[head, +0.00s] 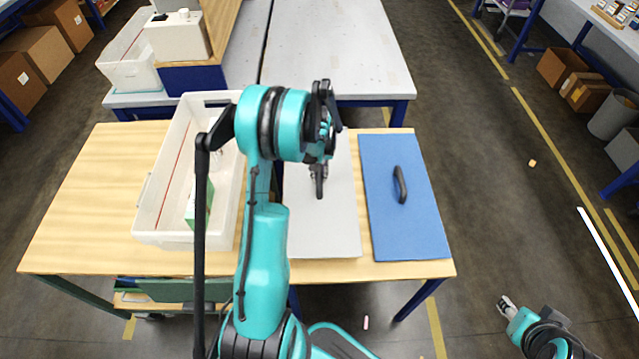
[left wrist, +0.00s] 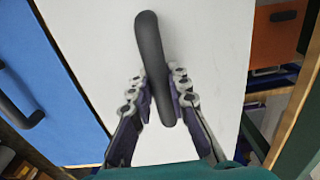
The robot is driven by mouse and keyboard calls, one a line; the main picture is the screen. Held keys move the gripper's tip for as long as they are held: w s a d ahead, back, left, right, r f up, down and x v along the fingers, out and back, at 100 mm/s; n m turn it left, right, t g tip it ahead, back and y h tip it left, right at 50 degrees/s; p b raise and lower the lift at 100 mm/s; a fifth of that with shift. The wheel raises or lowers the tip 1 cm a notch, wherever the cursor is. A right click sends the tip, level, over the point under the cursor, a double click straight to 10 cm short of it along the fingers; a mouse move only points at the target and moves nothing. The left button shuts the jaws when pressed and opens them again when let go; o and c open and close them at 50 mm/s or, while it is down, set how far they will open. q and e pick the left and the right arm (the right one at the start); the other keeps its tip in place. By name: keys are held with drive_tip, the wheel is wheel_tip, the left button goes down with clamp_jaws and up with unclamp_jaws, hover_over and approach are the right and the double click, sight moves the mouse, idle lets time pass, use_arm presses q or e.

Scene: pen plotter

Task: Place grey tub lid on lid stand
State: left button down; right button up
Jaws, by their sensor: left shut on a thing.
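The grey tub lid (head: 328,225) is a flat pale panel at the middle of the wooden table, partly hidden behind my left arm. In the left wrist view the lid (left wrist: 215,60) fills the middle, with a dark bar handle (left wrist: 150,40). My left gripper (head: 320,180) is over the lid. In the left wrist view its fingers (left wrist: 160,100) are shut on the handle from both sides. I cannot tell whether the lid touches the table. My right gripper (head: 507,307) is low at the right, away from the table, too small to read. I cannot make out the lid stand for certain.
A blue panel (head: 405,225) with a black handle (head: 400,184) lies right of the grey lid. A white tub (head: 165,190) holding a green and white box (head: 199,205) stands at the left. The wooden table (head: 90,205) has bare room at its left end.

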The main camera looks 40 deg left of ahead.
use_arm(q)
wheel_tip(320, 180, down, 4)
drive_tip(key=shift+r+b, duration=0.1)
drive_tip(key=shift+b, duration=0.65)
drive_tip(key=c, duration=1.5)
unclamp_jaws()
drive_tip(key=shift+o, duration=0.2)
